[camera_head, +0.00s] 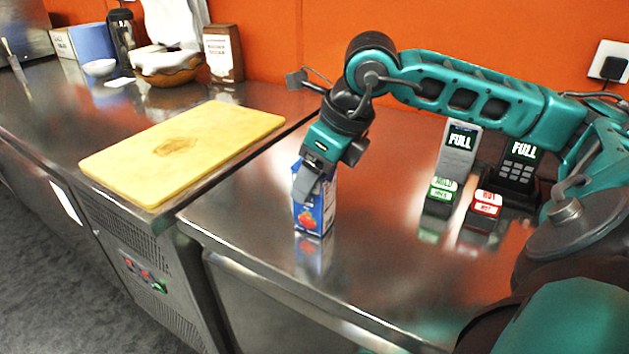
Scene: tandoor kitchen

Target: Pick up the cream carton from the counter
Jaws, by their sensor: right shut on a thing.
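The cream carton (316,208) is a small, mostly blue carton with a red picture low on its front. It stands upright at the steel counter (255,215), near the front edge. Its reflection shows in the steel just below it; I cannot tell whether its base touches the counter. My right gripper (307,185) comes down from above and is shut on the upper part of the carton, hiding much of its top. My left gripper is not in the view.
A yellow cutting board (185,150) lies left of the carton. Right of it are a green-labelled box (441,196), a red-labelled box (485,207), a grey handset (459,148) and a dark keypad device (519,170).

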